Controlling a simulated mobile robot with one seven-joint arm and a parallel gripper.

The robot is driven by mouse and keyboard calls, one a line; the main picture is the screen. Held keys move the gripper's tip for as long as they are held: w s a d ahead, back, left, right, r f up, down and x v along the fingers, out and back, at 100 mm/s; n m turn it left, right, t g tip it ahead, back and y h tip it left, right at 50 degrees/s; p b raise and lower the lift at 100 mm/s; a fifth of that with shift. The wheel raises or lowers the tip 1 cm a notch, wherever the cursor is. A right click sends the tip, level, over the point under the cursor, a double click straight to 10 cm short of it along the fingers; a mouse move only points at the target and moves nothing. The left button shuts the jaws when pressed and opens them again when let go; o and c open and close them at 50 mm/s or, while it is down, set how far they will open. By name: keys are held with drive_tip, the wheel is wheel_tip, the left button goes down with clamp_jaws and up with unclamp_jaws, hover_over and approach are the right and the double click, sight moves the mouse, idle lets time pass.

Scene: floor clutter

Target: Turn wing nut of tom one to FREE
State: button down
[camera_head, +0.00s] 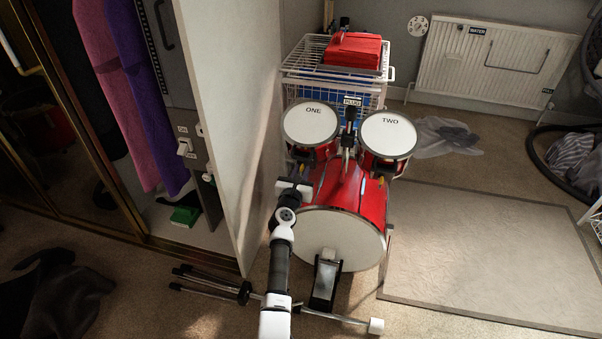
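A red drum kit stands on the carpet. Its small drum marked ONE (310,122) is at the upper left of the kit. A second small drum marked TWO (388,135) is to its right. Both are mounted over a red bass drum (340,238) with a pale front head. A dark mount post (350,125) rises between the small drums. I cannot make out the wing nut of drum ONE or its setting. My gripper (296,187) is below drum ONE, beside the bass drum's upper left. Its fingers are too small and dark to tell open from shut.
A white panel (235,110) stands close on the left, beside an open wardrobe. A pedal (325,283) stands in front. A pale rug (490,255) lies clear at right.

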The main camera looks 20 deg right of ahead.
idle(0.3)
drive_tip(key=n, duration=0.1)
drive_tip(key=n+g+h, duration=0.1)
drive_tip(key=n+h+b, duration=0.1)
drive_tip(key=shift+w+a+f, duration=0.15)
drive_tip(key=shift+w+a, duration=0.05)
drive_tip(key=shift+a, duration=0.05)
drive_tip(key=shift+w+a+f+n+g+h+b, duration=0.15)
drive_tip(key=shift+n+g+h+b, duration=0.1)
drive_tip(key=shift+n+h+b, duration=0.85)
drive_tip(key=shift+d+f+n+g+h+b, duration=0.1)
drive_tip(key=shift+n+g+h+b, duration=0.4)
drive_tip(key=shift+n+b, duration=1)
drive_tip(key=shift+w+a+f+n+g+h+b, duration=0.1)
drive_tip(key=shift+f+n+h+b, duration=0.05)
drive_tip(key=shift+n+h+b, duration=1.15)
drive_tip(key=shift+n+y, duration=0.3)
drive_tip(key=c, duration=1.5)
unclamp_jaws()
